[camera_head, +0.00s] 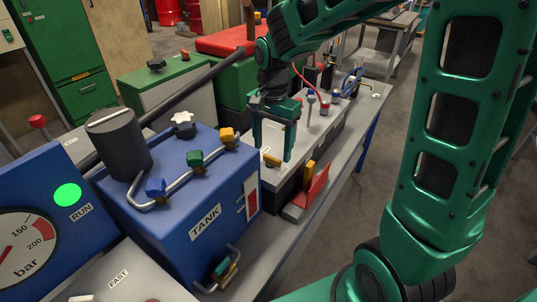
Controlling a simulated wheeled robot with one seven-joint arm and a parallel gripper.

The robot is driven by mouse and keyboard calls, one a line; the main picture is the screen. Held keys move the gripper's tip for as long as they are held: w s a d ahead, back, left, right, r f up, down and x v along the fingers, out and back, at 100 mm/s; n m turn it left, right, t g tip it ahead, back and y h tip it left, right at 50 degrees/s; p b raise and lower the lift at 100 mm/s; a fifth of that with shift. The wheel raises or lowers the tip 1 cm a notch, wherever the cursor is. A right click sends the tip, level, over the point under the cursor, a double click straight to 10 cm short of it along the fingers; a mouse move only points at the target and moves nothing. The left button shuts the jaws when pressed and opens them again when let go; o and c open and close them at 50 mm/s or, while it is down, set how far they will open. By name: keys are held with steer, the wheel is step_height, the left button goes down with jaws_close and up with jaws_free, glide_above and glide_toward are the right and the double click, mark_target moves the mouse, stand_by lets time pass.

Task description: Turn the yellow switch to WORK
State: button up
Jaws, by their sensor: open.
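A small yellow switch (272,160) sits on top of the grey box (322,129) behind the blue tank. My gripper (273,152) points down over it, open, with one finger to the left of the switch and one to the right. I cannot tell whether the fingers touch it. The switch looks turned slantwise, and no WORK lettering can be read beside it.
The blue TANK box (190,190) stands close in front, with a bent pipe carrying blue, green and yellow knobs (227,136). A red bracket (312,188) is at the right. Small levers and a red wire stand behind my gripper. Floor is clear at the right.

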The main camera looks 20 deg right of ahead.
mark_target(272, 157)
steer(key=shift+f, duration=1.6)
